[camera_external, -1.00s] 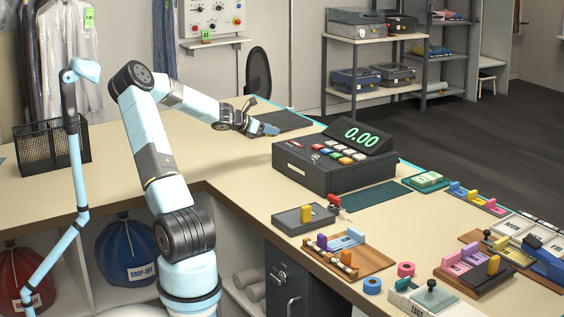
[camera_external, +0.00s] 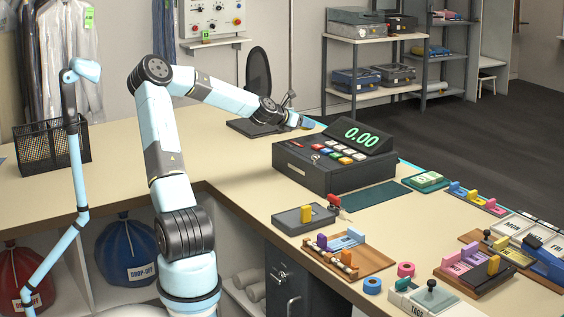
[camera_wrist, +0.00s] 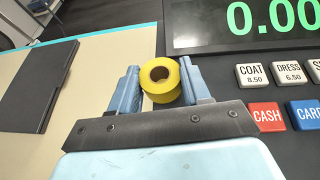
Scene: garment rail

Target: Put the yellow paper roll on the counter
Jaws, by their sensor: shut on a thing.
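The yellow paper roll (camera_wrist: 162,93) sits between the two blue fingers of my gripper (camera_wrist: 160,72) in the wrist view, its round end and hollow core facing the camera. My gripper is shut on it. In the external view my gripper (camera_external: 303,121) is beside the back left of the cash register, and the roll cannot be made out there. The beige counter (camera_external: 225,165) runs below my arm; it also shows left of the roll in the wrist view (camera_wrist: 118,60). The gap between roll and counter cannot be judged.
The cash register (camera_external: 310,167) with its lit display stands close to my gripper. A dark flat plate (camera_external: 252,128) lies on the counter left of my gripper. The counter is clear at left, up to the wire basket (camera_external: 52,148). Several trays fill the front right.

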